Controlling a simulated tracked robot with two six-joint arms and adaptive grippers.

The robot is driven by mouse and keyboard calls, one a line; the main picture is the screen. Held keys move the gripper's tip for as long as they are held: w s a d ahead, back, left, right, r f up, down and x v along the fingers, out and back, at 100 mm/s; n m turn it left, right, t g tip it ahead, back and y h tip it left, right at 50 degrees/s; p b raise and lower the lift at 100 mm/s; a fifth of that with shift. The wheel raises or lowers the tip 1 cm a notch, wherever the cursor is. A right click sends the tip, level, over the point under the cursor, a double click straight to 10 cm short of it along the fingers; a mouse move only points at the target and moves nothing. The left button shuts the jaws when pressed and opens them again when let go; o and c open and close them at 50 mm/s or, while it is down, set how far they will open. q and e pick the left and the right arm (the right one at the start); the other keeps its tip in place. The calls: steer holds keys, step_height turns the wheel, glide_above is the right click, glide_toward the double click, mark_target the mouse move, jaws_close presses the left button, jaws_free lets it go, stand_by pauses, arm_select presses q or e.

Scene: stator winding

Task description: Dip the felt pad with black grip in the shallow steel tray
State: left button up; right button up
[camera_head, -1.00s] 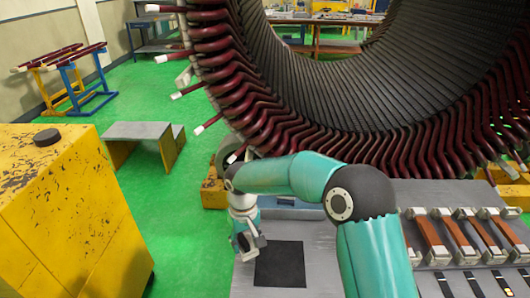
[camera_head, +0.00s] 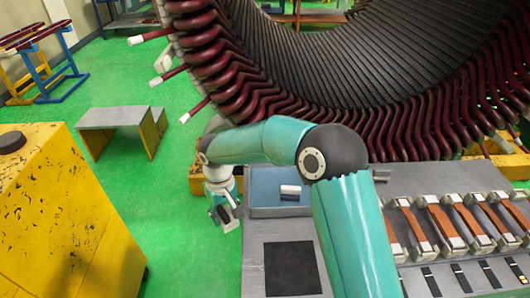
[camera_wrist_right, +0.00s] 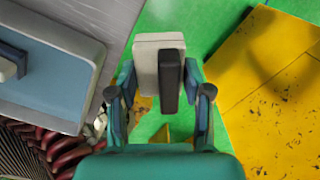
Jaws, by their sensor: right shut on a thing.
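The felt pad with black grip (camera_wrist_right: 145,55) is pale with a black bar and sits between the fingers of my right gripper (camera_wrist_right: 168,92). In the head view my right gripper (camera_head: 223,203) is shut on it, beside the table's left edge. The shallow steel tray (camera_head: 282,212) stands on the table just right of the gripper and holds a blue surface. The tray (camera_wrist_right: 88,48) also shows at the left of the wrist view, apart from the held pad. Another pale pad with a blue grip (camera_head: 290,192) lies in the tray. My left gripper is out of view.
A black mat (camera_head: 291,268) lies on the grey table in front of the tray. Coil bars in clamps (camera_head: 440,228) are to the right. The large stator (camera_head: 330,85) rises behind. A yellow cabinet (camera_head: 65,215) stands left; green floor lies between.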

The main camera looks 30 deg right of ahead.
steer(key=shift+s+d, duration=0.1)
steer(key=shift+d, duration=0.25)
steer(key=w+d+r+n+p, duration=0.25)
steer(key=d+r+n, duration=0.2)
steer(key=d, duration=0.35)
steer(key=w+d+r+n+p, duration=0.1)
steer(key=w+d+r+n, duration=0.25)
steer(key=d+n, duration=0.35)
steer(key=f+b, duration=0.1)
steer(key=f, duration=0.2)
steer(key=d+f+b, duration=0.1)
steer(key=f+b, duration=0.2)
steer(key=f, duration=0.2)
steer(key=shift+s+d+f, duration=0.25)
steer(key=shift+s+f, duration=0.05)
steer(key=shift+f, duration=0.05)
steer(key=shift+f+b, duration=1)
steer(key=shift+f, duration=0.05)
steer(key=shift+r, duration=0.15)
